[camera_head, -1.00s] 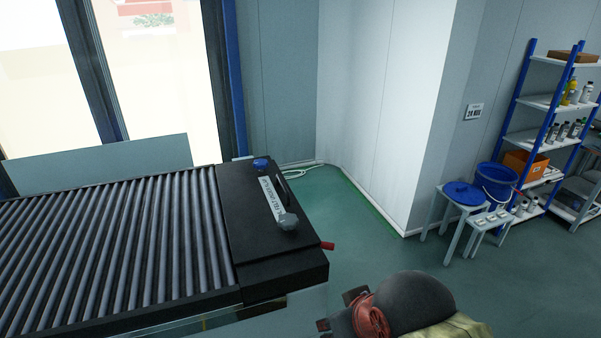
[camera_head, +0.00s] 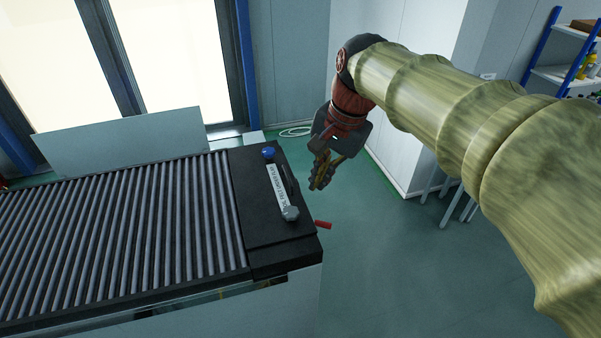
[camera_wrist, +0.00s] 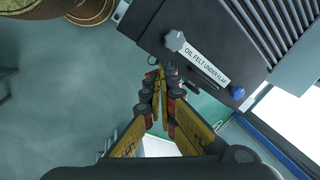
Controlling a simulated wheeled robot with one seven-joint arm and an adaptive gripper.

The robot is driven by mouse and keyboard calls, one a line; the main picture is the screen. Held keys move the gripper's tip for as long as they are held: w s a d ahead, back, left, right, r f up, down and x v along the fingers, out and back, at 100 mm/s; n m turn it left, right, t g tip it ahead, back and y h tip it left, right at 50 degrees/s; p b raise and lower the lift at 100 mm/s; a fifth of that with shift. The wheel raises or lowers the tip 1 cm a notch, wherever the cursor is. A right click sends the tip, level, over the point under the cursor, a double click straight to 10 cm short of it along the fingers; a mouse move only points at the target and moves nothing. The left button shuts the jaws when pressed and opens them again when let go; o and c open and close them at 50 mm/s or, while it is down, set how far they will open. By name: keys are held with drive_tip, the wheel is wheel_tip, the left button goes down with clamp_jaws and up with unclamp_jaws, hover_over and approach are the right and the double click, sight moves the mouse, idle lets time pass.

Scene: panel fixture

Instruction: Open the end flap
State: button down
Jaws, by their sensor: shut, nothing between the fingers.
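The end flap (camera_head: 257,218) is the dark panel at the right end of the roller conveyor. It lies flat and looks closed. On it are a white label strip reading "OIL FELT UNDER FLAP" (camera_wrist: 207,64), a grey knob (camera_head: 290,213), a blue knob (camera_head: 268,152) and a dark handle (camera_head: 287,180). A red lever (camera_head: 323,225) sticks out from the conveyor's right side. My gripper (camera_head: 320,186) is shut and empty, to the right of the flap and apart from it in the head view. In the wrist view its fingertips (camera_wrist: 158,76) appear beside the flap's edge.
Metal rollers (camera_head: 130,230) fill the conveyor left of the flap. A pale panel (camera_head: 122,143) stands behind it, before the window. White walls, stools (camera_head: 450,190) and a shelf (camera_head: 560,75) are at the right. Green floor (camera_head: 370,270) is clear.

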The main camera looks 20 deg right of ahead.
sight(296, 187)
drive_tip(key=w+d+f+m+g+y, duration=0.25)
drive_tip(key=w+m, duration=0.55)
drive_tip(key=w, duration=0.6)
drive_tip(key=shift+h, duration=0.25)
drive_tip(key=x, duration=0.9)
drive_tip(key=shift+s+a+f, duration=0.1)
drive_tip(key=shift+f, duration=0.2)
drive_tip(key=shift+r+p, duration=0.15)
drive_tip(key=shift+p, duration=0.15)
